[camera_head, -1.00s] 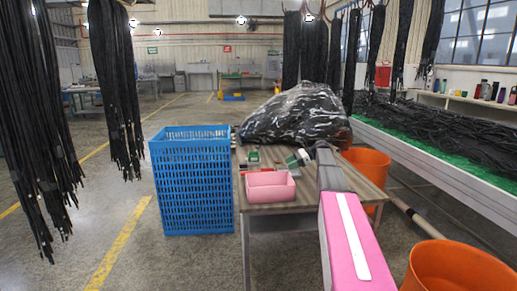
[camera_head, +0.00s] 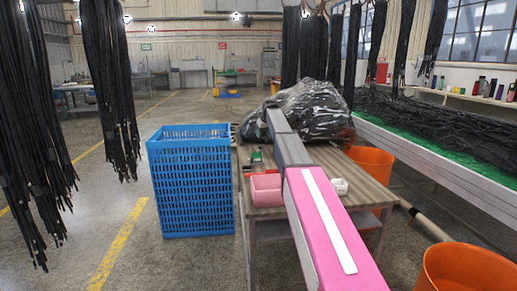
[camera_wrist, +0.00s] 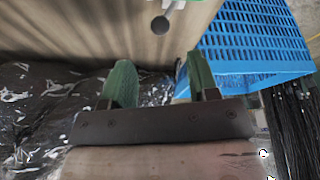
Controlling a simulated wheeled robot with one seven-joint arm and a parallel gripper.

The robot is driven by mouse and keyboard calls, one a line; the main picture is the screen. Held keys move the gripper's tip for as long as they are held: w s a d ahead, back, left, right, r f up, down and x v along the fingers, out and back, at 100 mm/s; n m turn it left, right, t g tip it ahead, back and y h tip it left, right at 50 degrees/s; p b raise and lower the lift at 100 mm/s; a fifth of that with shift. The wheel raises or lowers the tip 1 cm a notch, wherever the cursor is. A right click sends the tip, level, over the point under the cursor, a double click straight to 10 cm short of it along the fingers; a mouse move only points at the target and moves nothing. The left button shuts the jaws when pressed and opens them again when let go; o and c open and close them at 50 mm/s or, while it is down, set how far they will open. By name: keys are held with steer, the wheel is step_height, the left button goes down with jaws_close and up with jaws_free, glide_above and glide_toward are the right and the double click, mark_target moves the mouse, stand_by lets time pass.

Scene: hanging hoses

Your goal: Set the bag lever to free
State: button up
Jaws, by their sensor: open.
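The black shiny plastic bag (camera_head: 312,108) lies bulging at the far end of the wooden table (camera_head: 360,175). In the wrist view the bag (camera_wrist: 35,110) fills the left side. My gripper (camera_wrist: 162,82) shows there with two green fingers, wide apart and with nothing between them. Past the fingertips, a small round grey knob (camera_wrist: 160,25) and a partly cut-off white piece (camera_wrist: 172,5) appear against the brown surface. I cannot tell whether either belongs to the bag lever, nor its setting.
A tall blue crate (camera_head: 190,185) stands left of the table. Orange buckets (camera_head: 468,270) stand at right. Black hoses (camera_head: 110,90) hang at left.

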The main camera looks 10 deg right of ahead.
mark_target(260, 146)
steer(key=x, duration=1)
steer(key=shift+w+a+f, duration=0.15)
steer(key=shift+w+f, duration=0.05)
steer(key=shift+w, duration=0.1)
